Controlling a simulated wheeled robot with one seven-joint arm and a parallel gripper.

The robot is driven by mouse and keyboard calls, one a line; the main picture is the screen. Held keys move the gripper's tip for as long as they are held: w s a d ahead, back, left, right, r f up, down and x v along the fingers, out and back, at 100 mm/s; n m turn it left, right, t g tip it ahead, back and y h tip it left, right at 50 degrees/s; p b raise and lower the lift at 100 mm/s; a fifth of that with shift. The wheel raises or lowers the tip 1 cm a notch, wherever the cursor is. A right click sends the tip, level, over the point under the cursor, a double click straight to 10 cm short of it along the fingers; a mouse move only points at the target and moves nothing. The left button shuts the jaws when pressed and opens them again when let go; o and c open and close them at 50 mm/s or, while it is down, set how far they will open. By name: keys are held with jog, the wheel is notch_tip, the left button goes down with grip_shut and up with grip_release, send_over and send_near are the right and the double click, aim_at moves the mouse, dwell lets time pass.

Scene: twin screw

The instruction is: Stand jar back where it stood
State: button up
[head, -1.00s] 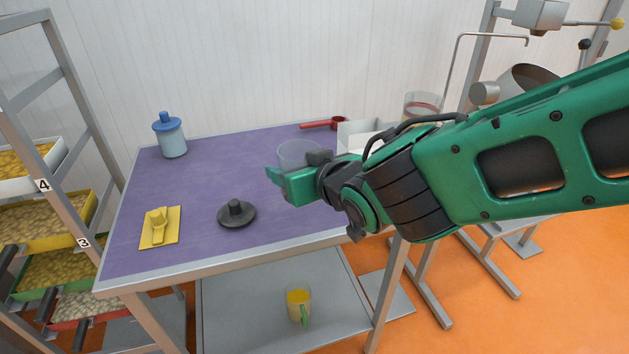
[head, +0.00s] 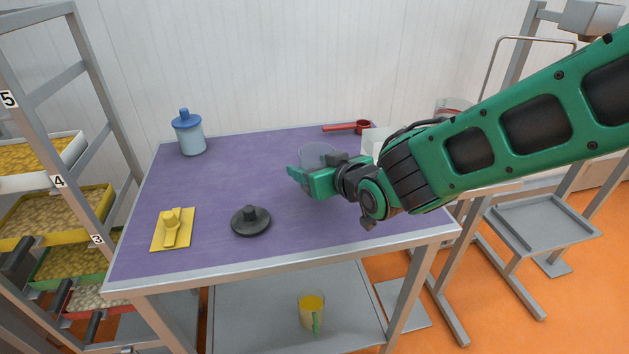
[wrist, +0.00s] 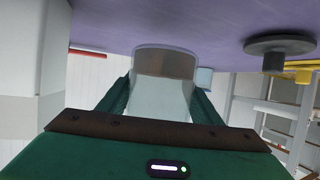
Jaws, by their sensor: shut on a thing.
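A clear, see-through jar (head: 317,154) is held in my gripper (head: 312,178), above or at the back middle of the purple tabletop (head: 240,170). In the wrist view the jar (wrist: 163,90) sits between the two green fingers, which are shut on its sides. It looks empty and without a lid. I cannot tell whether its base touches the tabletop. A dark round lid-like disc with a knob (head: 250,222) lies on the table, left of and nearer than my gripper. A pale blue jar with a blue lid (head: 189,133) stands upright at the back left.
A yellow plate with a handle-like block (head: 172,229) lies at the front left. A red scoop (head: 347,128) and a white box (head: 376,140) are at the back right. A mug (head: 311,311) stands on the lower shelf. The table's front right is clear.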

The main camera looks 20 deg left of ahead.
jog(key=shift+w+f, duration=0.4)
jog(key=shift+w, duration=0.05)
jog(key=shift+f, duration=1.85)
jog(key=shift+f, duration=0.1)
jog(key=o, duration=1.2)
jog(key=v, duration=1.2)
jog(key=shift+d, duration=0.1)
